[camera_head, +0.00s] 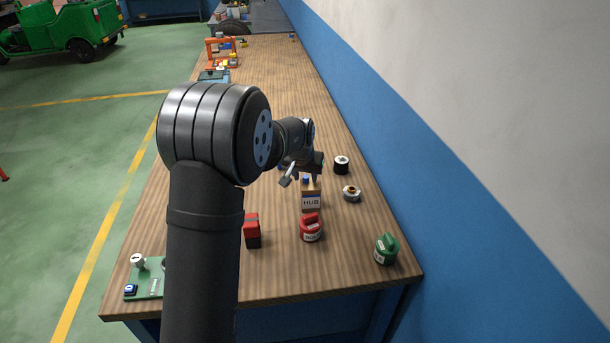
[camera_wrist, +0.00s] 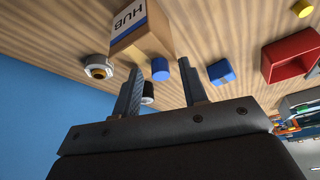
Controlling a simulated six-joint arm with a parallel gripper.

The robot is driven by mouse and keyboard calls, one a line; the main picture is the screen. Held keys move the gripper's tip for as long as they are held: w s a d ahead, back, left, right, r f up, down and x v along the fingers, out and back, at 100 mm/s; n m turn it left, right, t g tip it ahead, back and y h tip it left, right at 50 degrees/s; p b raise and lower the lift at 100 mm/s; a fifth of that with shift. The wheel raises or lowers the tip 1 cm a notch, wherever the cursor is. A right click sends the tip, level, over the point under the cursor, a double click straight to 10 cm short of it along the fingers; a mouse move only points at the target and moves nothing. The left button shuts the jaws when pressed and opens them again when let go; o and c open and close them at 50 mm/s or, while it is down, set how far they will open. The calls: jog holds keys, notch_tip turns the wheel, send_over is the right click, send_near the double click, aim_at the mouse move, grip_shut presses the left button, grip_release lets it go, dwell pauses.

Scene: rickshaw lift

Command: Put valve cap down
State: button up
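A small blue cylinder, which looks like the valve cap (camera_head: 306,180), stands at the top of a cardboard box marked HUB (camera_head: 311,202). In the wrist view the blue cap (camera_wrist: 160,70) shows beside the HUB box (camera_wrist: 140,30), which appears upside down there. My gripper (camera_head: 303,177) is just above the box with its fingers spread. In the wrist view my gripper (camera_wrist: 159,68) has one finger on either side of the cap, with a visible gap on both sides. It holds nothing. The cap's contact with the box top is hard to make out.
A silver ring part (camera_head: 351,194) and a black cylinder (camera_head: 341,165) stand right of the box. A red knob (camera_head: 311,229), a green knob (camera_head: 386,249) and a red-black block (camera_head: 252,231) stand nearer. A blue wall borders the bench. A red tray (camera_wrist: 291,58) shows in the wrist view.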

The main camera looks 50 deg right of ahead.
jog(key=v, duration=1.2)
jog(key=shift+r, duration=0.15)
jog(key=x, duration=1.2)
notch_tip(320, 180, up, 2)
jog(key=shift+r, duration=0.7)
jog(key=shift+f, duration=0.15)
